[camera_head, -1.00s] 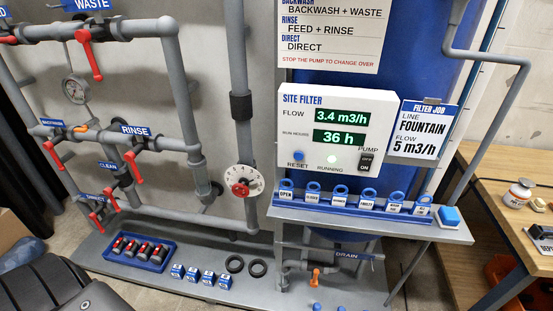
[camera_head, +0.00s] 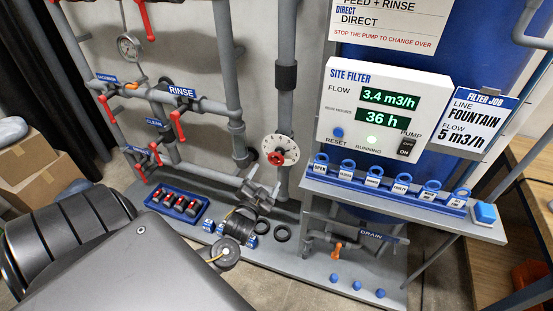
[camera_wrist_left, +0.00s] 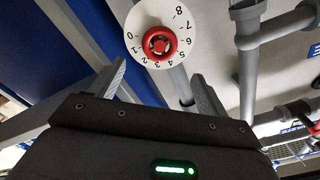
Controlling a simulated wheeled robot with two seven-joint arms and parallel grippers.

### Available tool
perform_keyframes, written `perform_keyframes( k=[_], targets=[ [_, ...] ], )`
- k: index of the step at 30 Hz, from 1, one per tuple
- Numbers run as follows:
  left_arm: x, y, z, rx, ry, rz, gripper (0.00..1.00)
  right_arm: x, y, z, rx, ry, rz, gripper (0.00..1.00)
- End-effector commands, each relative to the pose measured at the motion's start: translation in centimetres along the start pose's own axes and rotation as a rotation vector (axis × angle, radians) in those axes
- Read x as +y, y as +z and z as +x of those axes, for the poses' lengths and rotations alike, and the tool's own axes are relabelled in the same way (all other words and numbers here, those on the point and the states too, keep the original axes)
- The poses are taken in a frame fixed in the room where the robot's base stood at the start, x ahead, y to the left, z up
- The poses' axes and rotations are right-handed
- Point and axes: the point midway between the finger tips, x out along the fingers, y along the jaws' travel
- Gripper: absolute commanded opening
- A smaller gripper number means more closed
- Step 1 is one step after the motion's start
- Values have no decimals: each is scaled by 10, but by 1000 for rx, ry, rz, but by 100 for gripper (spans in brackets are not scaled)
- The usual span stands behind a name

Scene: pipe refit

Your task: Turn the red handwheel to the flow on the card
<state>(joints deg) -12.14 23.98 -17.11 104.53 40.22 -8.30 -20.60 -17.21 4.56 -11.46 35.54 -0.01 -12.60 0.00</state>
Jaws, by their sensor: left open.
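The red handwheel (camera_head: 276,158) sits at the centre of a white numbered dial (camera_head: 287,147) on a grey vertical pipe. In the left wrist view the handwheel (camera_wrist_left: 159,43) is ahead of my gripper, inside the dial numbered up to 8. My left gripper (camera_head: 264,184) is open and empty, just below the handwheel and apart from it. Its two fingers also show in the left wrist view (camera_wrist_left: 158,72). The job card (camera_head: 475,120) reads FOUNTAIN, flow 5 m3/h. The site filter display (camera_head: 390,99) reads 3.4 m3/h. My right gripper is not in view.
Grey pipes with red lever valves (camera_head: 178,125) stand left of the dial. A shelf (camera_head: 400,205) with blue tags and the panel box (camera_head: 352,80) are to the right. A blue tray (camera_head: 178,203) and black rings (camera_head: 282,233) lie below. The pump running light is lit.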

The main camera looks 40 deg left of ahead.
Motion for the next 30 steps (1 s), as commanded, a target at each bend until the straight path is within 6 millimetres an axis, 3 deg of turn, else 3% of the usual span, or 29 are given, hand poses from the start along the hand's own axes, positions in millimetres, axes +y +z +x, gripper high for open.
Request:
perform_keyframes(
  k=[7, 21, 30],
  targets=[
    [0, -1, 15, 0, 1, 4, 77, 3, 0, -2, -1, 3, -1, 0],
    [1, 0, 94, -1, 3, 3, 77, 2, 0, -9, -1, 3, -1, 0],
    [2, 1, 108, -2, 5, 1, 77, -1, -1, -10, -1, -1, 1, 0]
  ],
)
